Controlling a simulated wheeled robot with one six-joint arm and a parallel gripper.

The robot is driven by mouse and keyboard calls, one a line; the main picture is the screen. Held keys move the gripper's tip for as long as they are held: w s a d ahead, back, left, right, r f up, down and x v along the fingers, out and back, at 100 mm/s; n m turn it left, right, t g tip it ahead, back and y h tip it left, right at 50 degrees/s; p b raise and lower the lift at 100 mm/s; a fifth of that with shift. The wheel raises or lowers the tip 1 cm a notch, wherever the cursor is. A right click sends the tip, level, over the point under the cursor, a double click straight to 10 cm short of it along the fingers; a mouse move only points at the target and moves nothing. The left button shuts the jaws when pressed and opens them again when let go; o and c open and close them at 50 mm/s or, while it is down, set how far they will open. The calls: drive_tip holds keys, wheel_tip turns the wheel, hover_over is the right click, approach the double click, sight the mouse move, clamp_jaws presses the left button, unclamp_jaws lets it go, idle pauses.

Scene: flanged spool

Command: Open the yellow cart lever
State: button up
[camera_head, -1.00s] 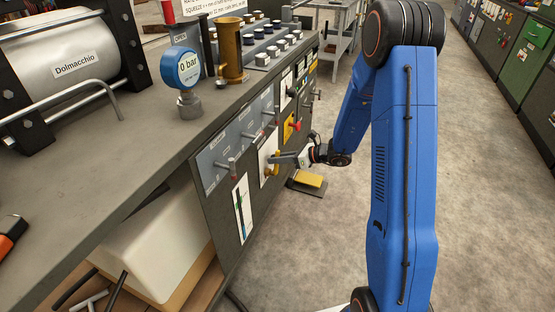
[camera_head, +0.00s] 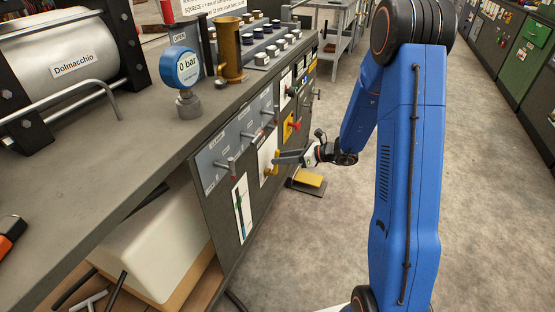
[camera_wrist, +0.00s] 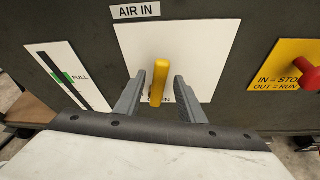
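The yellow lever (camera_wrist: 159,82) sticks out from a white plate (camera_wrist: 199,35) under the label "AIR IN" in the wrist view. It stands roughly upright in the picture. My gripper (camera_wrist: 159,82) is open, with one grey finger on each side of the lever and a visible gap on both sides. The lower part of a word on the plate is partly hidden behind the lever. In the head view the lever (camera_head: 275,166) shows on the cart's front panel, with my gripper (camera_head: 280,158) right at it.
A red knob on a yellow plate (camera_wrist: 293,75) is to the right of the lever. A level gauge (camera_wrist: 68,76) is to the left. The bench top (camera_head: 150,150) carries a pressure dial (camera_head: 186,68) reading 0 bar. A yellow pedal (camera_head: 308,179) sits on the floor below.

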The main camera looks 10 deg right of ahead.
drive_tip(key=v, duration=1.5)
drive_tip(key=s+a+r+n+g+h, duration=0.1)
drive_tip(key=s+a+r+n+g, duration=0.1)
drive_tip(key=s+a+r+n, duration=0.3)
drive_tip(key=s+a+r+n+g+h, duration=0.1)
drive_tip(key=s+a+n+g, duration=0.1)
drive_tip(key=s+n, duration=0.3)
drive_tip(key=s+a+r+n+g+h, duration=0.1)
drive_tip(key=s+a+r+n, duration=0.2)
drive_tip(key=s, duration=0.4)
drive_tip(key=s+d+r+n+t+h, duration=0.1)
drive_tip(key=s+d+r+n+h, duration=0.1)
drive_tip(key=s+n+h, duration=0.1)
drive_tip(key=s+d+r+n+t+h, duration=0.1)
drive_tip(key=s+d+r+n+h, duration=0.1)
drive_tip(key=s+n, duration=0.4)
drive_tip(key=s+d+r+n+h, duration=0.2)
drive_tip(key=s+n+h, duration=0.1)
drive_tip(key=s, duration=0.4)
drive_tip(key=shift+s+r+n+t+h, duration=0.3)
drive_tip(key=shift+r+n+t, duration=0.1)
drive_tip(key=shift+n, duration=0.5)
